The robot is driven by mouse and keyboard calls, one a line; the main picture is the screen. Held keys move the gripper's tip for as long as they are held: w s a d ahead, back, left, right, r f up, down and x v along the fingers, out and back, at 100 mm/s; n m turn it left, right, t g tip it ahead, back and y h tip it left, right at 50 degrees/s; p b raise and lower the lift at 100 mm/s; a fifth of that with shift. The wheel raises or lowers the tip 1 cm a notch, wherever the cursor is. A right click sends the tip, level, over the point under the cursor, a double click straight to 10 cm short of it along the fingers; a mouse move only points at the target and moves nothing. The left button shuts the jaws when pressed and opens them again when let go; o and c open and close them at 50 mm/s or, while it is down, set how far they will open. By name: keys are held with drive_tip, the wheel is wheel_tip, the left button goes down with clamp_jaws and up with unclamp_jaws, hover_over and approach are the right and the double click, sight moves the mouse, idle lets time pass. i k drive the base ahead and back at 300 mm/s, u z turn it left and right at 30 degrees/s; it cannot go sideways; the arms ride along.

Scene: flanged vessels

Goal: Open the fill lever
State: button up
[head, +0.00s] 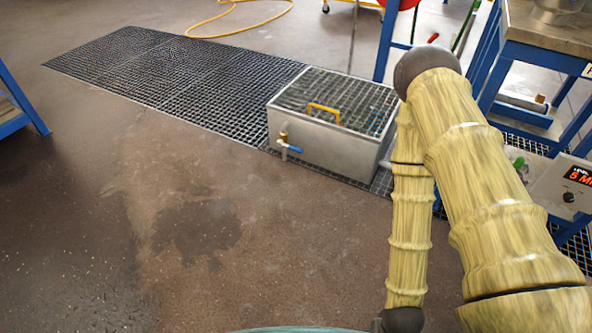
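No lever is marked as the fill lever. A small green handle (519,163) shows at the right, beside a panel (566,187) with a red lit display and a black knob; my arm partly hides that area. A blue lever (291,148) sits on a brass tap (283,138) at the front left corner of a grey metal box (325,147). My arm bends at a dark elbow and reaches down to the bottom edge. My gripper is out of the picture, below that edge.
The box has a grated top and a yellow handle (323,113). Floor grating (180,70) runs behind it to the left. A blue-framed bench (545,40) stands at right, another blue frame (22,105) at far left. A yellow hose (240,18) lies behind. The front floor is clear.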

sight(291, 147)
drive_tip(key=u, duration=0.85)
drive_tip(key=i, duration=1.25)
drive_tip(key=z, duration=0.7)
